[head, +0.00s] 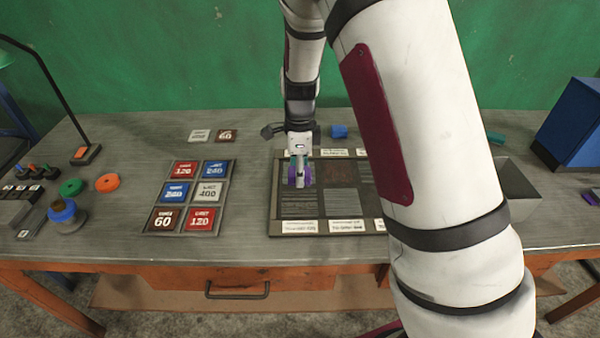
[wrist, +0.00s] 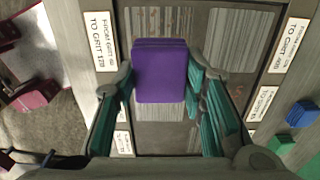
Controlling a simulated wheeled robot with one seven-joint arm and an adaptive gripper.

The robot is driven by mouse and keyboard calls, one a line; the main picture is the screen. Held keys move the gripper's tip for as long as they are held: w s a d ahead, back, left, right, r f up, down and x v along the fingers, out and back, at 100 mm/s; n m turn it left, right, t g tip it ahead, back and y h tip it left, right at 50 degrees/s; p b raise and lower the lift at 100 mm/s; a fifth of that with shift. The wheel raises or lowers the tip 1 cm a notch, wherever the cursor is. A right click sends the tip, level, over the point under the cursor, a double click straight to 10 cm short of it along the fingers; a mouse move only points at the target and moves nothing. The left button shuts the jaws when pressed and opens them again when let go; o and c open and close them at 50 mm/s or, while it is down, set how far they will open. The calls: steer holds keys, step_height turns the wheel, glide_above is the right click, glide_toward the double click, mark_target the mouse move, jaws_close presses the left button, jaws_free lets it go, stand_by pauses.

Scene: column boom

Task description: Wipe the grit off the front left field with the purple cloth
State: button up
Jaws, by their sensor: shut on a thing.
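My gripper (head: 299,178) is shut on the purple cloth (wrist: 160,70), a thick rectangular pad between the teal fingers in the wrist view. In the head view the cloth (head: 300,182) shows small and purple below the gripper, over the left part of the dark board (head: 274,215). The front left field (head: 298,206) looks dark with fine streaks.
Labels (head: 300,227) line the board's edges. A blue block (head: 339,131) stands behind it. Several grit tiles (head: 187,168) lie to its left. A grey bin (head: 512,190) and a blue box (head: 572,125) are at right. My arm hides the board's right side.

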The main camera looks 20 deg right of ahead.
mark_target(306, 202)
steer(key=shift+f+b, duration=1.3)
steer(key=shift+f, duration=2.45)
steer(key=shift+f, duration=0.7)
steer(key=shift+a, duration=0.1)
steer(key=shift+w+a+r, duration=0.15)
steer(key=shift+w+a, duration=0.15)
steer(key=shift+a, duration=0.5)
steer(key=shift+d, duration=0.15)
steer(key=shift+s+d, duration=0.3)
steer(key=shift+d, duration=0.55)
steer(key=shift+s+d, duration=0.3)
steer(key=shift+d, duration=0.5)
